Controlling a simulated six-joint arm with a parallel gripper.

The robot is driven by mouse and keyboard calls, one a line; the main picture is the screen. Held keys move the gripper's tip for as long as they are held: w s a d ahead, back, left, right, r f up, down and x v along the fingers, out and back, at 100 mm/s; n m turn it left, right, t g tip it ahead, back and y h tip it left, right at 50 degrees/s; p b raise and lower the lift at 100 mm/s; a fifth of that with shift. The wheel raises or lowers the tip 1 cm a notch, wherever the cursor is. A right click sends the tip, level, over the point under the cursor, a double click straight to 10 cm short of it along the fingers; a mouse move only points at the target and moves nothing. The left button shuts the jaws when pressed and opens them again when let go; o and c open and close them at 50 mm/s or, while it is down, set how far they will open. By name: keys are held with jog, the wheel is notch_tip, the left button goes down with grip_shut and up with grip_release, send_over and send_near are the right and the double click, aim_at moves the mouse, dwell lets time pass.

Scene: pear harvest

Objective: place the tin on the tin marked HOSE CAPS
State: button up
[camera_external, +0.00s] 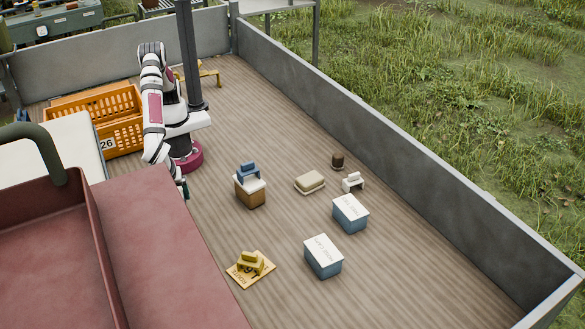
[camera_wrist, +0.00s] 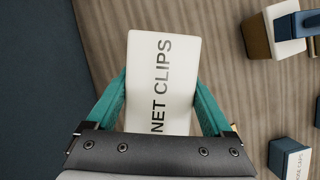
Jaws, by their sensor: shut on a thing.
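My gripper (camera_wrist: 160,100) is shut on a tin with a white lid marked NET CLIPS (camera_wrist: 168,60), one teal finger against each side. In the external view my gripper (camera_external: 183,187) hangs low behind the red box's edge, and the held tin is hidden there. The tin marked HOSE CAPS (camera_wrist: 276,156), blue with a white lid, is cut by the lower right edge of the wrist view, apart from my gripper. In the external view two blue, white-lidded tins stand on the deck, one farther (camera_external: 350,219) and one nearer (camera_external: 323,263); their lettering is too small to read surely.
A brown box with a white lid (camera_external: 250,195) carries a blue object (camera_external: 248,171). A beige block (camera_external: 310,182), a small brown pot (camera_external: 338,161), a white item (camera_external: 353,182) and a yellow item on a board (camera_external: 250,265) lie around. An orange crate (camera_external: 120,122) stands behind.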

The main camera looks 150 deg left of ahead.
jog(key=w+a+r+m+t, duration=0.3)
jog(key=w+a+m+t, duration=0.1)
jog(key=w+a+m, duration=0.75)
jog(key=w+a+r+m+t, duration=0.35)
jog(key=w+a+m, duration=0.45)
jog(key=w+m, duration=0.65)
jog(key=m, duration=0.2)
send_near(324, 245)
jog(key=shift+w+f+t+y, duration=0.3)
jog(key=shift+w+f+t, duration=0.05)
jog(key=shift+w+t, duration=0.15)
notch_tip(324, 245, down, 4)
jog(key=shift+a, duration=0.1)
